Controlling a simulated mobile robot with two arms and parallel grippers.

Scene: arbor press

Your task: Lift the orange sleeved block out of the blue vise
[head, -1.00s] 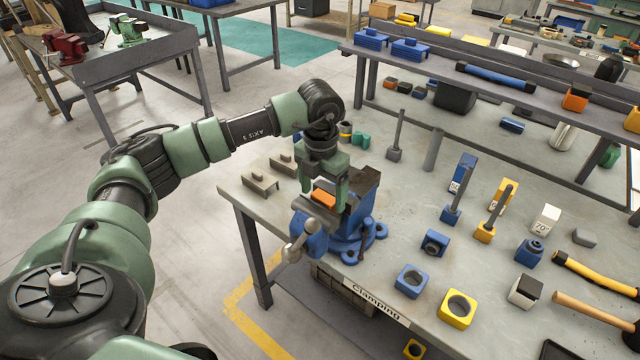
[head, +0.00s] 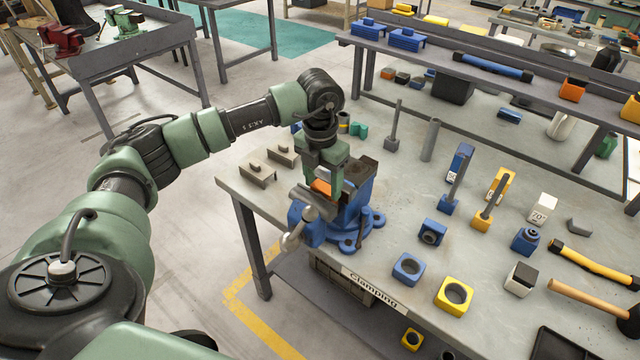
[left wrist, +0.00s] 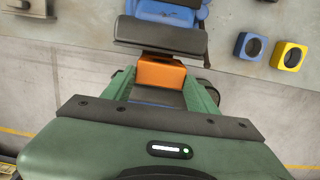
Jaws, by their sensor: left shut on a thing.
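The orange sleeved block (head: 321,187) is between the fingers of my left gripper (head: 322,180), which is shut on it. The left wrist view also shows the block (left wrist: 161,73) between the green fingers. The blue vise (head: 350,214) stands at the left front corner of the bench, its dark jaws and grey handle showing. My gripper points down at the jaws. The block shows just over the front jaw in the head view; whether its lower end is clear of the jaws I cannot tell. My right gripper is not in view.
Two grey clamp pieces (head: 258,172) lie on the bench left of the vise. Blue (head: 407,268) and yellow (head: 454,295) ring blocks lie to its right, with upright tools beyond. A raised shelf (head: 430,60) runs along the back. The space above the vise is otherwise open.

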